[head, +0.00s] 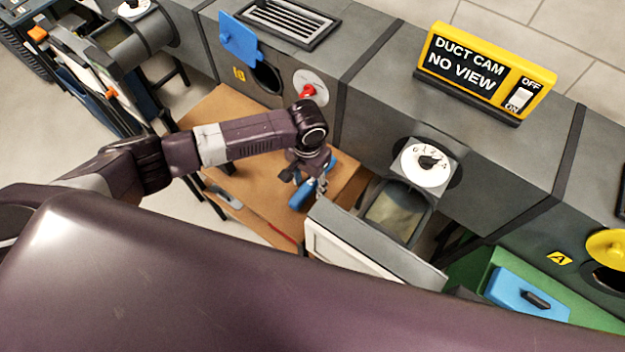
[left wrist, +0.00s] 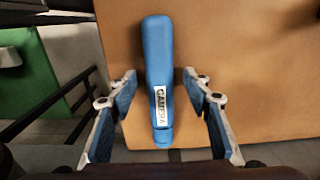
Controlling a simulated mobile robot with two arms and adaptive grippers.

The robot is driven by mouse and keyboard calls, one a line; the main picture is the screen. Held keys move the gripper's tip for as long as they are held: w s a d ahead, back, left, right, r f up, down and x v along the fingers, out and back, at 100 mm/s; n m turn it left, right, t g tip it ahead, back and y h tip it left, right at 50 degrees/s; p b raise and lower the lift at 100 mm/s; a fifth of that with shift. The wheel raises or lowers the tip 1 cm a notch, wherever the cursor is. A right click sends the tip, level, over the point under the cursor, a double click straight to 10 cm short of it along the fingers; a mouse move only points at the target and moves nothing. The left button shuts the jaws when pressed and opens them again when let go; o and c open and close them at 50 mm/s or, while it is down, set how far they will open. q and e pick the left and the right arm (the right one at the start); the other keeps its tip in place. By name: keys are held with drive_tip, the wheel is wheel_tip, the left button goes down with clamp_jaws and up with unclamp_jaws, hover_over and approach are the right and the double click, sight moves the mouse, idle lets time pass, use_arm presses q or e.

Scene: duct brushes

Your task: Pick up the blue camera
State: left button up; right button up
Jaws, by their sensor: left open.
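The blue camera (head: 301,194) lies on a brown board-topped table (head: 224,111) in the head view. In the left wrist view the blue camera (left wrist: 159,70) is a long rounded bar with a white label reading CAMERA near its lower end. My left gripper (head: 316,184) is above it, pointing down, and partly hides it in the head view. In the left wrist view the fingers of my left gripper (left wrist: 160,88) are spread, one on each side of the camera, with gaps on both sides. My right gripper is not in view.
A grey duct with a red knob (head: 307,91) and a white dial (head: 425,164) runs behind the table. A yellow sign (head: 484,69) reads DUCT CAM NO VIEW. A grey-framed panel (head: 360,262) stands close to the table's right. A grey-handled tool (head: 228,198) lies on the left.

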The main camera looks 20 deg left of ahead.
sight(309, 184)
use_arm(q)
clamp_jaws()
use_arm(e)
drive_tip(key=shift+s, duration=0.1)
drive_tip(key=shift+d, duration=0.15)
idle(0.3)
use_arm(q)
drive_tip(key=shift+r, duration=0.1)
